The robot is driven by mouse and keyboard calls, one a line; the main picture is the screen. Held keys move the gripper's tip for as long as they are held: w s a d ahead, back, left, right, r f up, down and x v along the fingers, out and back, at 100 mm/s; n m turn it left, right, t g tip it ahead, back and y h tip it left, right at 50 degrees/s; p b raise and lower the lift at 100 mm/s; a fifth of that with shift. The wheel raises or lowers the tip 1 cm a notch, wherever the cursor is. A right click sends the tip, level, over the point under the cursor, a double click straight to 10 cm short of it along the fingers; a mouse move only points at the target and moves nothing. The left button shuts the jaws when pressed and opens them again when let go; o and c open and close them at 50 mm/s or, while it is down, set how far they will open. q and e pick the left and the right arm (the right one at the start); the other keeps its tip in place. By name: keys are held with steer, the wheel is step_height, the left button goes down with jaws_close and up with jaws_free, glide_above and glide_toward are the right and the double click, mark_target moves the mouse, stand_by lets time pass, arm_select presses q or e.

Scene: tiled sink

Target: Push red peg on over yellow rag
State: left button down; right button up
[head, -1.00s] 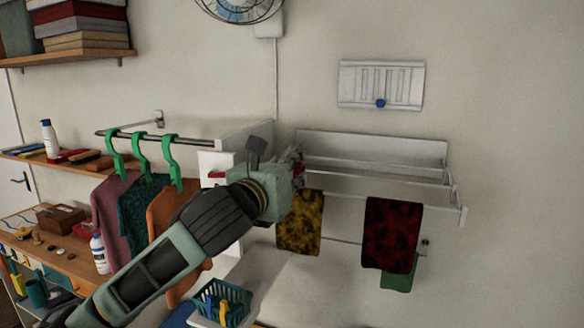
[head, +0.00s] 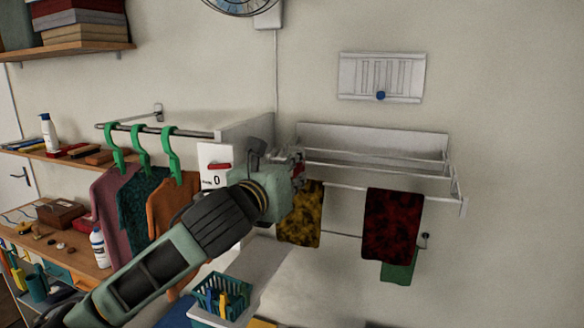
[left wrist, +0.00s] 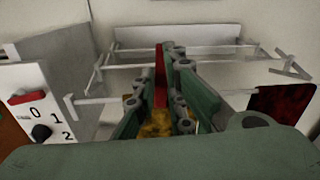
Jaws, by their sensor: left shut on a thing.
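The red peg (left wrist: 161,77) is a long narrow red piece gripped between the fingers of my left gripper (left wrist: 163,90). In the head view the left gripper (head: 292,166) is at the left end of the white drying rack (head: 452,183), just above the yellow rag. The yellow rag (head: 301,222), patterned with dark patches, hangs from the front rail; it also shows under the fingers in the left wrist view (left wrist: 157,126). The gripper hides the rag's upper left part. Whether the peg touches rag or rail cannot be told. My right gripper is not in view.
A dark red rag (head: 391,223) hangs farther right on the rail, with a green cloth (head: 399,266) behind it. Left stand a dial panel (head: 212,153) and garments on green hangers (head: 171,150). A teal basket (head: 222,293) sits below. Wall space right is clear.

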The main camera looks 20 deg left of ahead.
arm_select(q)
steer(key=shift+f+b, duration=0.6)
steer(key=shift+f, duration=0.6)
steer(key=c, duration=1.7)
jaws_free()
steer(key=shift+r+p, duration=1.35)
steer(key=shift+r, duration=2.2)
